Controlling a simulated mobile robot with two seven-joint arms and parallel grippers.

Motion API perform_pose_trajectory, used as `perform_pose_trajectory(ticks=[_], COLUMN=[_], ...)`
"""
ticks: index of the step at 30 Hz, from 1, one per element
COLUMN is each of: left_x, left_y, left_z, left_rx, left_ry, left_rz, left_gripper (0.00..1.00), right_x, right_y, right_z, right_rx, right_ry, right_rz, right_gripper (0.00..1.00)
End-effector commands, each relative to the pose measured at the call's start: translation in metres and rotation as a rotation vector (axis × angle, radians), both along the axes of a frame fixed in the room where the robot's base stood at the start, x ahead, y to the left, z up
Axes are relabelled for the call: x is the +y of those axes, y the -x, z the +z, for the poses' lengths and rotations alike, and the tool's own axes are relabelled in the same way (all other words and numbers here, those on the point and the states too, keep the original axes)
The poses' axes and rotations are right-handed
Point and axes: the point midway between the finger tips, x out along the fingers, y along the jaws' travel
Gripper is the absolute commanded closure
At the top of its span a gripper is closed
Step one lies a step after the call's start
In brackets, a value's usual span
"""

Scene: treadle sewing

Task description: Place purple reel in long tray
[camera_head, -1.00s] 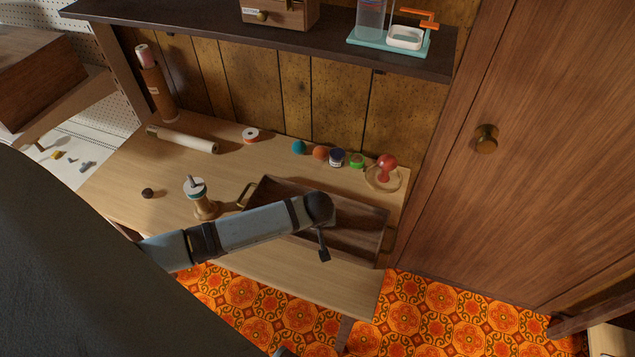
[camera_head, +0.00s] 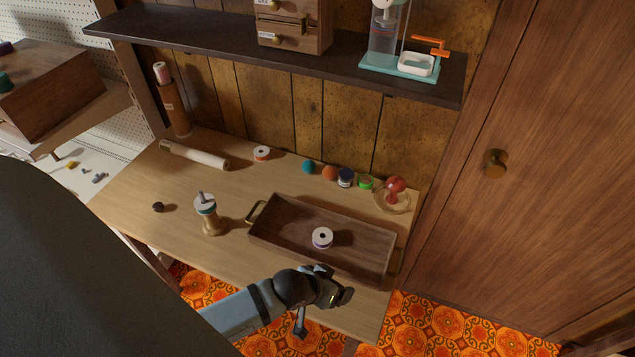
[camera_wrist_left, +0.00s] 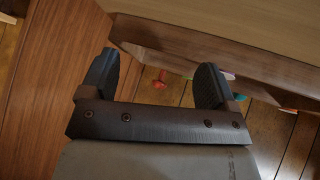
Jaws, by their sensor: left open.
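A reel with a white top, a dark centre hole and a purple edge (camera_head: 322,238) sits inside the long wooden tray (camera_head: 272,236), near the middle of its floor. The tray lies on the wooden table and has brass handles at its ends. My left gripper (camera_head: 335,287) is in front of the tray's front wall in the head view, apart from the reel. In the left wrist view my left gripper (camera_wrist_left: 155,82) is open, with nothing between its fingers. My right gripper is not in view.
Behind the tray are several small coloured reels and balls and a red-knobbed item (camera_head: 396,188). A wooden stand with a reel (camera_head: 207,215) is left of the tray. A dark shelf (camera_head: 200,38) overhangs the back. The table's left front is mostly clear.

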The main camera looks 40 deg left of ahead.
Motion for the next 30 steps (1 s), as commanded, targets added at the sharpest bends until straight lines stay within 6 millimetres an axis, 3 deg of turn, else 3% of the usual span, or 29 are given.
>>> perform_pose_trajectory(ticks=[1, 3, 9, 20, 27, 30], left_x=[-0.004, -0.005, -0.002, -0.001, 0.002, 0.003], left_y=[0.019, 0.034, 0.059, 0.059, 0.060, 0.060], left_z=[-0.005, -0.005, -0.001, 0.004, 0.047, 0.052], left_rx=[-0.062, -0.158, -0.315, -0.332, -0.332, -0.333], left_ry=[-0.006, -0.038, -0.121, -0.132, -0.136, -0.138], left_rz=[-0.044, -0.098, -0.164, -0.170, -0.166, -0.163], left_gripper=[0.18, 0.18, 0.18, 0.18, 0.18, 0.18], right_x=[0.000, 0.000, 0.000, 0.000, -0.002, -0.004], right_y=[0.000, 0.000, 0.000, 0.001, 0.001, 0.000], right_z=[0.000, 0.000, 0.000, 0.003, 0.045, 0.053], right_rx=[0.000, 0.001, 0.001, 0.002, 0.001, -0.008], right_ry=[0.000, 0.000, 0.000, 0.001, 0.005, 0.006], right_rz=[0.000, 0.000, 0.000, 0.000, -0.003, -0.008], right_gripper=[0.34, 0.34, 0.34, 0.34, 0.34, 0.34])
